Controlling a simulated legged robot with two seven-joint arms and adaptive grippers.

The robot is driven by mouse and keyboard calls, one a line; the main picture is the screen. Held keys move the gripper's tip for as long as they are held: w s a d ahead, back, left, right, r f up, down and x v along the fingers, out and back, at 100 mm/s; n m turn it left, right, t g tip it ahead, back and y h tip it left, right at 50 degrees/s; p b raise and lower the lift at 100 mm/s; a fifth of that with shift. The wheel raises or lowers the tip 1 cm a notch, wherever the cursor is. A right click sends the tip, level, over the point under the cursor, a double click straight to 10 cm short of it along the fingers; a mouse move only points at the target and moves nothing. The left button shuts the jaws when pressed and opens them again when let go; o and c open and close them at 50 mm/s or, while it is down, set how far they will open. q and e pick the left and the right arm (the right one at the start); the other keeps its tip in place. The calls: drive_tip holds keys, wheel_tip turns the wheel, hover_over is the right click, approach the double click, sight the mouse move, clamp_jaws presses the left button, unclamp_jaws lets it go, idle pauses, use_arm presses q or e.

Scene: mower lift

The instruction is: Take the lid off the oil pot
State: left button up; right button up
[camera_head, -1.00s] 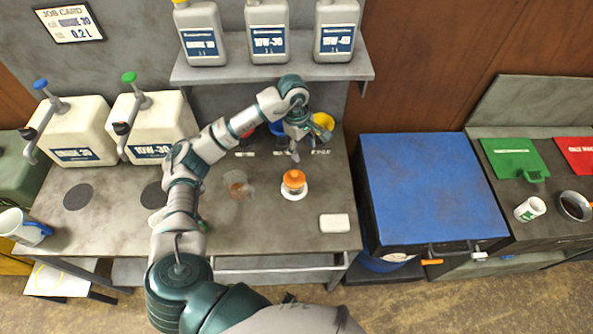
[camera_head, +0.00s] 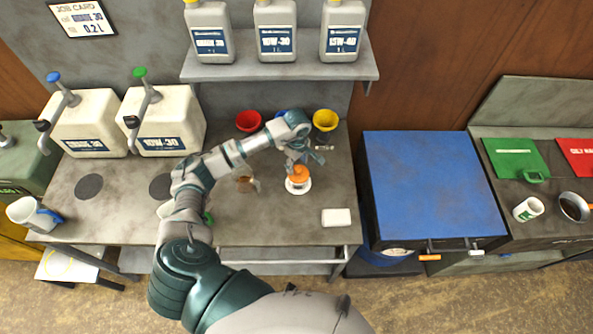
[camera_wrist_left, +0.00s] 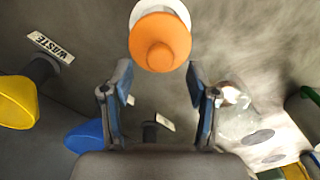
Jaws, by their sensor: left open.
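The oil pot (camera_head: 298,187) is a small white pot on the workbench, with an orange lid (camera_head: 300,173) on top. My left gripper (camera_head: 297,162) is just above and behind the lid in the head view, and partly covers it. In the left wrist view the orange lid (camera_wrist_left: 160,42) with its round knob lies beyond the fingertips, between their lines. The two fingers of my left gripper (camera_wrist_left: 158,85) stand apart with nothing between them. The lid sits on the white pot (camera_wrist_left: 160,8). My right gripper is not in view.
A glass cup (camera_head: 246,184) stands left of the pot, and a white block (camera_head: 336,217) lies to its right. Red (camera_head: 248,121) and yellow (camera_head: 325,120) funnels stand behind, with a blue one partly hidden. Oil jugs (camera_head: 275,30) stand on the shelf above.

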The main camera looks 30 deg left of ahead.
use_arm(q)
drive_tip(key=shift+d+f, duration=0.2)
drive_tip(key=shift+f, duration=0.35)
drive_tip(key=shift+d+f, duration=0.2)
drive_tip(key=shift+f, duration=0.35)
drive_tip(key=shift+d+f, duration=0.25)
drive_tip(key=shift+a+f, duration=0.1)
drive_tip(key=shift+a, duration=0.45)
clamp_jaws()
drive_tip(key=shift+d, duration=0.1)
